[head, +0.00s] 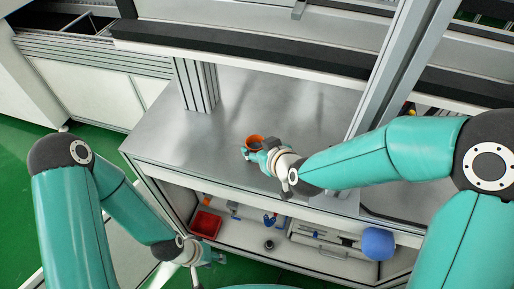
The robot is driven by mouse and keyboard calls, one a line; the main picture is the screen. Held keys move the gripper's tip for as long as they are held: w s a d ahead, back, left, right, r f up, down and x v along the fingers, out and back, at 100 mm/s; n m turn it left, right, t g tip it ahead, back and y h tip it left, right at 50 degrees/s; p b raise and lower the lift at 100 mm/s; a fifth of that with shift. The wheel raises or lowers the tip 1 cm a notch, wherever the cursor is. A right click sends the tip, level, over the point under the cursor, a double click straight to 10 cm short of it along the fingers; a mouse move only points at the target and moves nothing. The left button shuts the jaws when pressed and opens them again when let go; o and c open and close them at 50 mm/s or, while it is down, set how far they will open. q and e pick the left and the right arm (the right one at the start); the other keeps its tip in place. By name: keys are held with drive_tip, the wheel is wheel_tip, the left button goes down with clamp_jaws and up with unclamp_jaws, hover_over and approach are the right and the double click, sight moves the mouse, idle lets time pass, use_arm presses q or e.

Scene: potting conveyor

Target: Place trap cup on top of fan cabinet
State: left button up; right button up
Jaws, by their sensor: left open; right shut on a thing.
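An orange cup (254,139) with a dark inside, which looks like the trap cup, is at the middle of the head view. My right gripper (257,149) is shut on it, partly hiding its lower side. The cup is upright or nearly so, over a bare grey metal top (200,145). I cannot tell whether it touches that surface. No label marks this unit as the fan cabinet, and I cannot tell which unit is meant. My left gripper (216,258) is open, low in front of the lower shelf, away from the cup.
A lower shelf holds a red bin (206,224), a blue ball (378,243) and several small parts. A metal post (196,84) and a slanted metal profile (390,70) rise from the top. A dark rail (240,52) crosses behind. Bare metal lies around the cup.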

drive_tip(key=shift+f, duration=0.15)
drive_tip(key=o, duration=1)
drive_tip(key=shift+r, duration=0.3)
drive_tip(key=v, duration=1.2)
drive_tip(key=shift+f, duration=0.15)
